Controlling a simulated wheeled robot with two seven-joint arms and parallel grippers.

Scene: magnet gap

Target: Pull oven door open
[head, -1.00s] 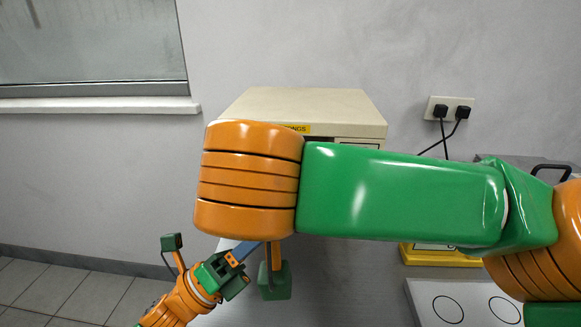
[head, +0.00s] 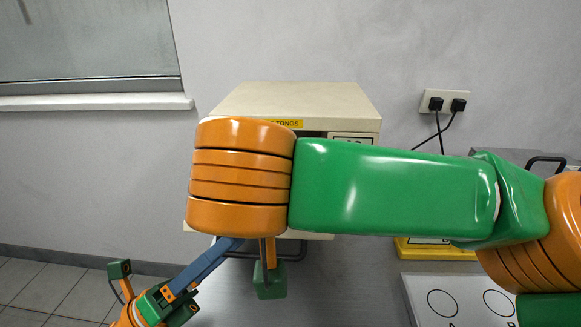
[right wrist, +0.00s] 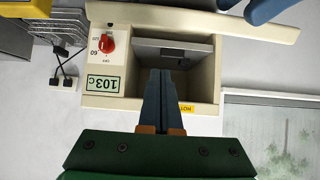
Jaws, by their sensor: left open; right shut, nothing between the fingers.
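The cream oven (head: 300,100) stands against the wall, its front mostly hidden by my right arm. In the upside-down right wrist view its cavity (right wrist: 200,82) is exposed, and the cream door (right wrist: 190,18) sticks out, lowered. In the head view the door's edge (head: 318,236) and black handle (head: 300,250) show below my arm. My left gripper (head: 226,246) is open beside the handle's left end; its tips are partly hidden, so contact is unclear. Its blue fingers also show by the door in the wrist view (right wrist: 247,8). My right gripper (right wrist: 160,75) is shut and empty before the cavity.
A red knob (right wrist: 107,43) and a "103c" label (right wrist: 103,84) are on the oven front. A wall socket (head: 445,103) with black plugs, a yellow-based item (head: 440,252) and a white hob-like plate (head: 455,300) lie to the right.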

